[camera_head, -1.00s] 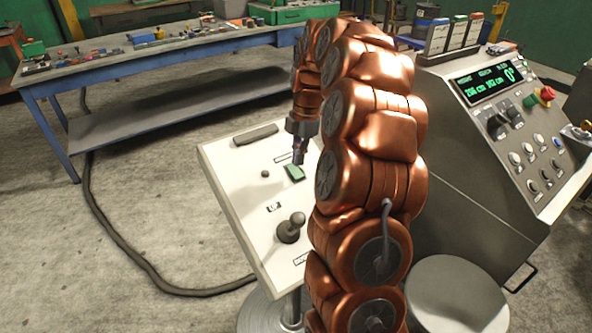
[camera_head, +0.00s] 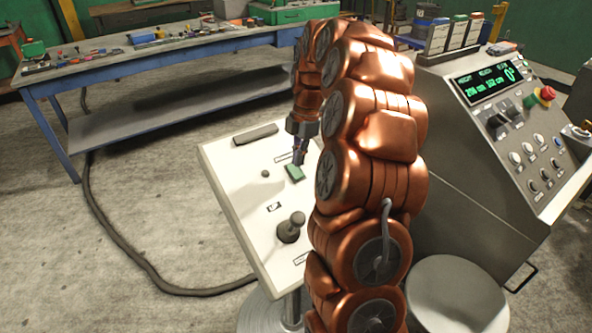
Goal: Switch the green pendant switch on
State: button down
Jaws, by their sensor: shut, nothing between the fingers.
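My gripper (camera_head: 301,160) points down just behind the switch's upper right edge. Its fingers are dark, small and close together, with nothing seen between them. I cannot tell whether the fingertips touch the switch or hover just over it. The switch's top face shows, but its on or off state cannot be told. My copper arm hides the right part of the panel.
A grey console (camera_head: 480,170) with a lit display stands right. A blue workbench (camera_head: 150,70) is behind; a cable (camera_head: 120,240) lies on the floor.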

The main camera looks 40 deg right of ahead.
aim_at(297, 174)
jog(key=shift+f+b, duration=0.75)
jog(key=shift+f, duration=0.85)
dwell(1.1)
jog(key=shift+r, duration=0.15)
jog(key=shift+r+p, duration=0.75)
jog(key=shift+r, duration=2.6)
